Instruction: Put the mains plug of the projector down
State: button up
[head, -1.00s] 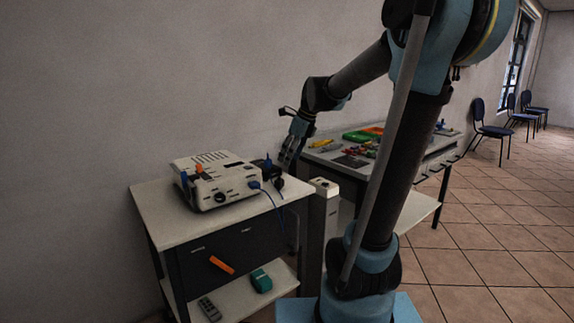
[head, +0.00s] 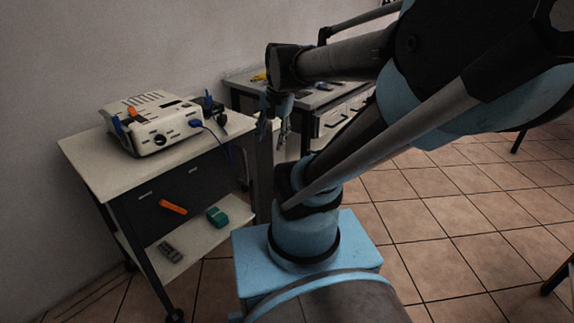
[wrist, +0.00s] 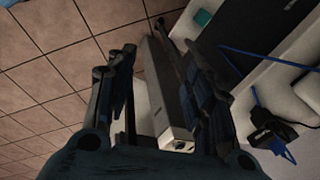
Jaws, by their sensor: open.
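The white projector (head: 150,124) sits on top of the cart at the left in the head view. A blue cable (head: 212,135) leaves its front and hangs over the cart's edge. A black item with blue parts (head: 214,112) lies at the cart's right end; it also shows in the wrist view (wrist: 277,132). I cannot tell whether it is the mains plug, and I make out no other plug. My gripper (head: 274,130) points down beyond the cart's right end. In the wrist view, my gripper (wrist: 158,55) is open, with nothing held between its fingers.
A pale post (wrist: 168,100) with a small top face stands below, seen between my fingers. The cart top (head: 100,170) has free room at its front left. Its lower shelf holds a green box (head: 217,216) and a remote (head: 170,252). A table (head: 310,100) stands behind.

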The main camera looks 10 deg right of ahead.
jog(key=s+d+f+n+h, duration=0.1)
jog(key=s+d+f+n, duration=0.2)
jog(key=s+f+n, duration=0.4)
jog(key=shift+d+n, duration=0.2)
jog(key=shift+n, duration=0.1)
dwell(0.9)
